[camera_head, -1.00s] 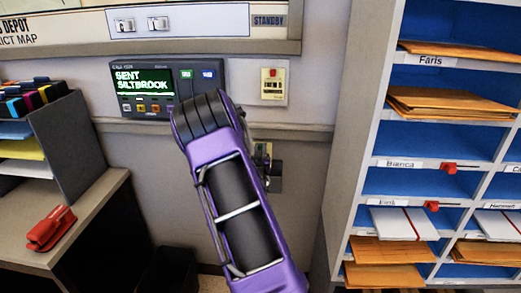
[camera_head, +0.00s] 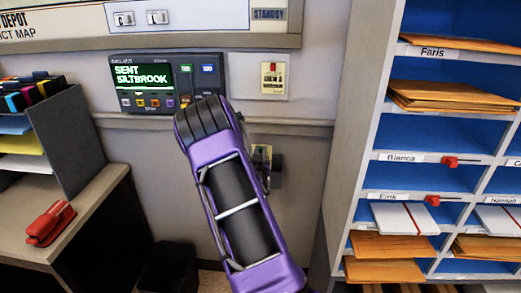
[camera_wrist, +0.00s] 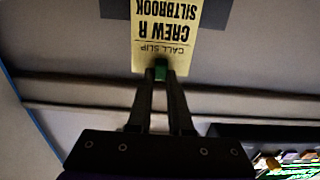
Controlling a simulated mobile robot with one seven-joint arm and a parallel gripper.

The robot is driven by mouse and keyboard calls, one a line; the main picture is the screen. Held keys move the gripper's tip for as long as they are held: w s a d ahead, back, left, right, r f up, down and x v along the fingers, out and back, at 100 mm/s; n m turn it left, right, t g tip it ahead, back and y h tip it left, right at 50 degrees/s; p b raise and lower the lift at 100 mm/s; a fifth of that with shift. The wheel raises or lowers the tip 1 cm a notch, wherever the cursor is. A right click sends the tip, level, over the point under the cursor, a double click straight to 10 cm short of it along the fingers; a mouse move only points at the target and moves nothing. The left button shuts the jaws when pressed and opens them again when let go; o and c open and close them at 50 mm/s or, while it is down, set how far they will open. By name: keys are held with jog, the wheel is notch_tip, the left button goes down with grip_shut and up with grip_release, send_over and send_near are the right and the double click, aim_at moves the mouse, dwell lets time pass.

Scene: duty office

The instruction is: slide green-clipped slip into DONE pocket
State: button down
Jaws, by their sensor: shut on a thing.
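The yellow call slip (camera_wrist: 165,38) reads CREW R SILTBROOK, upside down in the wrist view. A green clip (camera_wrist: 160,70) sits on its end nearest me. My gripper (camera_wrist: 160,78) is shut on the slip at this clip. In the head view my purple arm hides most of the gripper; a bit of the slip (camera_head: 262,152) shows beside it, in front of the wall. A dark grey piece (camera_wrist: 214,12) lies behind the slip's far end; I cannot tell whether they touch. No DONE label is readable.
Pigeonholes (camera_head: 345,150) with envelopes stand at right. A desk (camera_head: 95,215) with a red stapler (camera_head: 50,222) is at left, a dark bin (camera_head: 168,268) below.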

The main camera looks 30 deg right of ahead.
jog(key=shift+f, duration=2.65)
jog(key=c, duration=0.8)
grip_release()
jog(key=shift+o, duration=0.2)
jog(key=v, duration=1.7)
jog(key=shift+s+a+p, duration=0.15)
jog(key=shift+p, duration=0.2)
